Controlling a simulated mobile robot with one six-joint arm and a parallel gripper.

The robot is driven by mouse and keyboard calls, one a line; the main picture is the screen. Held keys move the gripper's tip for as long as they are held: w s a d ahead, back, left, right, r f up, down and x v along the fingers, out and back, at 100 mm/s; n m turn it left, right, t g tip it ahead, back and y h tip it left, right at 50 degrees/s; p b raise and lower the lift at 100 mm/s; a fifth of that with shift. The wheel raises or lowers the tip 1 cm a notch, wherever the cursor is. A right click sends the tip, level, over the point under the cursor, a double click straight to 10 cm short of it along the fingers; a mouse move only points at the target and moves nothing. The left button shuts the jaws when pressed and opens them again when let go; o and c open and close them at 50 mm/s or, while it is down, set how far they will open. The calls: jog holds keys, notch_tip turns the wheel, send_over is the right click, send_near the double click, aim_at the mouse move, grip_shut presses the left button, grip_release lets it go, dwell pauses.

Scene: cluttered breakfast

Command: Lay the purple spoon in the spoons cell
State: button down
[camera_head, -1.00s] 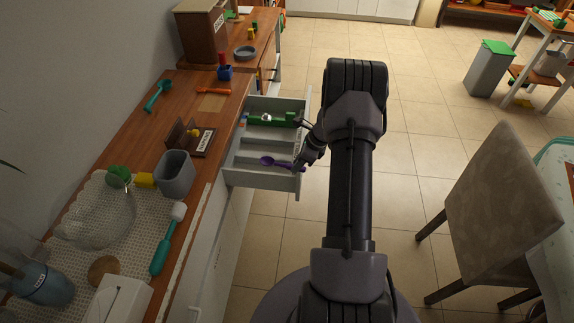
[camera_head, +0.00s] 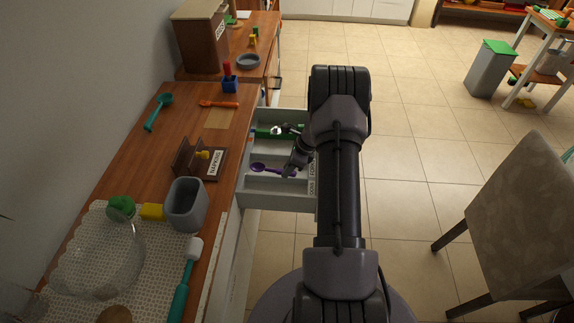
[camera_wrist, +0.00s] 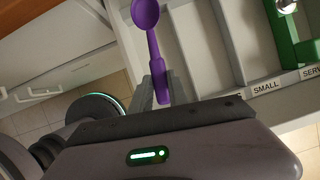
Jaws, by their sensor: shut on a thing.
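My gripper (camera_head: 291,168) is over the open drawer, shut on the handle of the purple spoon (camera_head: 261,167). In the wrist view the purple spoon (camera_wrist: 152,42) points away from my gripper (camera_wrist: 158,97), bowl outward, above the pale drawer cells. The grey drawer (camera_head: 275,201) is split by dividers into long cells. Labels on its front edge show in the wrist view; one reads SMALL (camera_wrist: 266,88), and the label nearest my gripper is mostly hidden. I cannot tell which is the spoons cell, nor whether the spoon touches the drawer floor.
A green utensil (camera_head: 265,132) with a shiny part lies in a farther cell. The wooden counter (camera_head: 125,165) on the left holds a grey cup (camera_head: 187,205), a napkin holder (camera_head: 214,164) and a teal-handled tool (camera_head: 183,288). Open floor lies to the right, with a chair (camera_head: 525,215).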

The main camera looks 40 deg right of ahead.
notch_tip(320, 180, down, 2)
jog(key=shift+f+b, duration=0.1)
jog(key=shift+b, duration=0.3)
jog(key=shift+w+f, duration=0.1)
jog(key=shift+f, duration=0.2)
jog(key=shift+r, duration=0.15)
jog(key=shift+f+b, duration=0.3)
jog(key=shift+b, duration=0.1)
notch_tip(320, 180, down, 11)
jog(key=b, duration=0.8)
jog(key=shift+r, duration=0.15)
